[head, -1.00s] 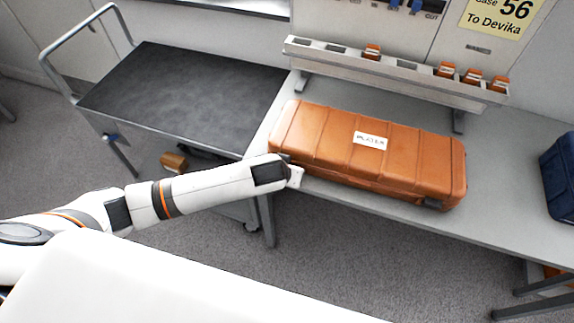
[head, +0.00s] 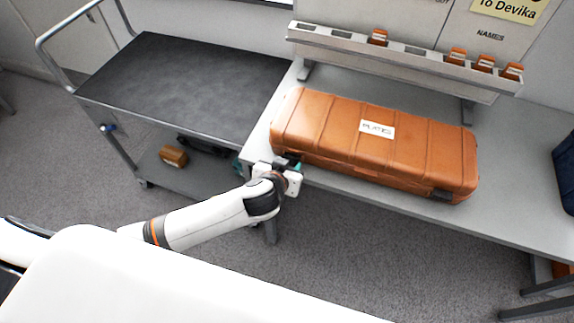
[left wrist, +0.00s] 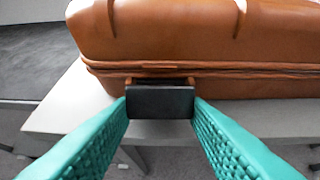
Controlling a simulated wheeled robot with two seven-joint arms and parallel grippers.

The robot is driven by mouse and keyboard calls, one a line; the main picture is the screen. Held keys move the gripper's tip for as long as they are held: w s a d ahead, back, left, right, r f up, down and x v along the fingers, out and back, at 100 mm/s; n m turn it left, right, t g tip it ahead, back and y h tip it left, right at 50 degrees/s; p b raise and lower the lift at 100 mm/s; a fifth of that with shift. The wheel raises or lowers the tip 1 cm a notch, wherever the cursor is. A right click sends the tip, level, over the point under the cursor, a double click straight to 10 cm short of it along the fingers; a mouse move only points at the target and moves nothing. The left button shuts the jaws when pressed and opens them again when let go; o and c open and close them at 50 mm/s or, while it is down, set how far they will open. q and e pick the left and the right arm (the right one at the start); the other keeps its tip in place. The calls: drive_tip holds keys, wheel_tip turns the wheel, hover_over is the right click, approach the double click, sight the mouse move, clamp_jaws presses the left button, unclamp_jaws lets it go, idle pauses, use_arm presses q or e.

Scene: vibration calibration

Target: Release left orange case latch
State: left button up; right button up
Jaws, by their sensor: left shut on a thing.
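The orange case (head: 330,130) lies closed on the grey table, with a white label on its lid. It also shows in the left wrist view (left wrist: 170,35), with its seam running across. Its left latch (left wrist: 160,102) is a black plate on the front face below the seam. My left gripper (head: 292,163) is at the front left of the case. In the left wrist view its teal fingers (left wrist: 160,106) are shut on the latch, one at each side edge. The right latch (head: 441,195) is dark, at the front right. My right gripper is not in view.
A cart (head: 185,75) with a dark top stands left of the table (head: 515,180). A rack (head: 400,65) with several orange-topped pieces stands behind the case. A dark blue case (head: 566,170) is at the right edge. Table space right of the orange case is free.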

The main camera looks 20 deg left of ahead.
use_arm(q)
drive_tip(key=o, duration=1)
drive_tip(key=v, duration=1.2)
drive_tip(key=shift+b, duration=0.3)
